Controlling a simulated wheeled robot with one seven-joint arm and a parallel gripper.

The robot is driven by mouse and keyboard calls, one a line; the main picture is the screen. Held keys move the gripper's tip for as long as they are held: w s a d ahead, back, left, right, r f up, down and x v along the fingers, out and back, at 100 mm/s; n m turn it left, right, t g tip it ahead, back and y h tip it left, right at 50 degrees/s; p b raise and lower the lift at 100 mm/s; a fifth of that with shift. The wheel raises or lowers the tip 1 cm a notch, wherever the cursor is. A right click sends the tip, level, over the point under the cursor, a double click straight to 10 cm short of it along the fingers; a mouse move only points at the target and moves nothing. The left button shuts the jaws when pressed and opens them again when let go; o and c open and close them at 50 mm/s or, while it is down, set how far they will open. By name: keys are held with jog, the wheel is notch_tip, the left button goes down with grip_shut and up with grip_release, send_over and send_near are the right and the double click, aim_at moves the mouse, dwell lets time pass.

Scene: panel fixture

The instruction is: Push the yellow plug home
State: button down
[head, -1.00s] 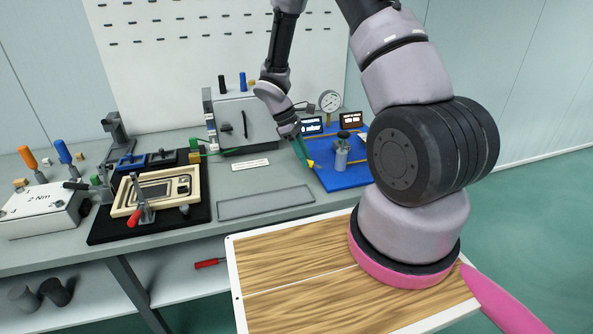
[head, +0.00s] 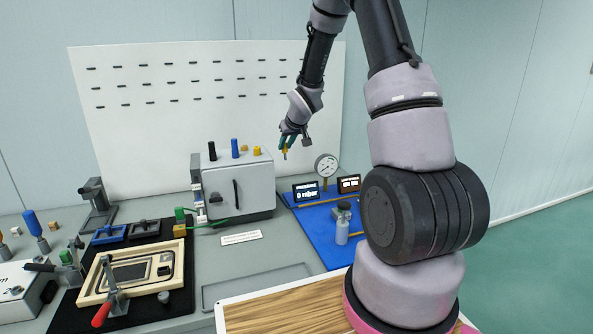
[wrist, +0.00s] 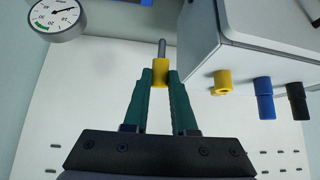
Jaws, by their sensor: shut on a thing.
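My gripper (head: 286,145) is in the air to the right of the grey box (head: 238,187), a little above its top. Its green fingers are shut on the yellow plug (wrist: 160,69), which also shows small in the head view (head: 285,152). A bare metal pin sticks out of the plug past the fingertips, touching nothing. A short yellow socket (wrist: 222,82) with an open hole stands on the box top, apart from the plug; it shows in the head view too (head: 256,150). A taller blue plug (wrist: 265,98) and a black plug (wrist: 298,100) stand in a row beside it.
A white perforated panel (head: 150,120) is behind. The air around my gripper is clear.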

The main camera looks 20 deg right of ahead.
jog(key=a+r+n+t+y, duration=0.2)
jog(key=a+r, duration=0.7)
jog(key=r, duration=0.3)
jog(key=shift+w+t, duration=0.3)
jog(key=shift+w, duration=0.05)
jog(key=shift+r, duration=0.1)
jog(key=shift+a+f, duration=0.1)
jog(key=shift+f, duration=2.8)
jog(key=shift+f, duration=1.95)
jog(key=c, duration=0.6)
grip_release()
jog(key=shift+c, duration=0.2)
